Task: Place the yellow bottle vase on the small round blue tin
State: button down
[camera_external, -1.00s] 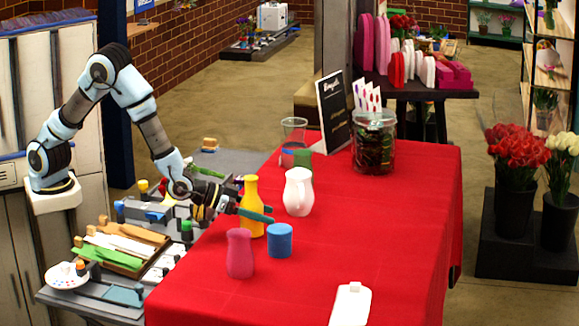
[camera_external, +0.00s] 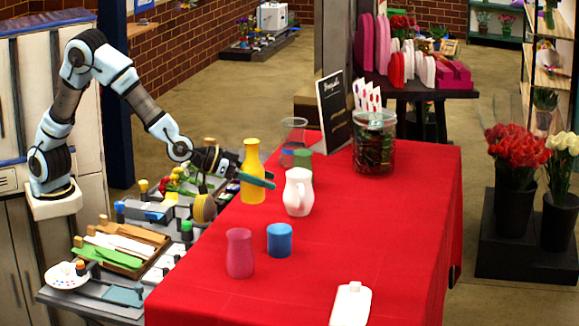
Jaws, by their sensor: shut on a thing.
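The yellow bottle vase (camera_external: 251,188) is upright in my gripper (camera_external: 258,178), whose fingers are shut around its middle. The vase appears raised above the red table, left of the white pitcher. The small round blue tin (camera_external: 279,241) stands on the red cloth, below and to the right of the vase in the picture. Nothing rests on the tin, and it is apart from the vase. The far finger is partly hidden behind the vase.
A pink vase (camera_external: 239,254) stands left of the tin.

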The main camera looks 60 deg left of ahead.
jog(key=d+r+m+g+h+b, duration=0.35)
jog(key=d+r+b, duration=0.35)
jog(key=d+b, duration=0.55)
jog(key=b, duration=0.2)
send_over(291, 230)
jog(key=shift+m+t, duration=0.35)
notch_tip(291, 230, down, 9)
jog(key=shift+a+f, duration=0.1)
jog(key=shift+f, duration=0.1)
jog(key=shift+f, duration=0.1)
grip_release()
jog(key=shift+f, duration=0.1)
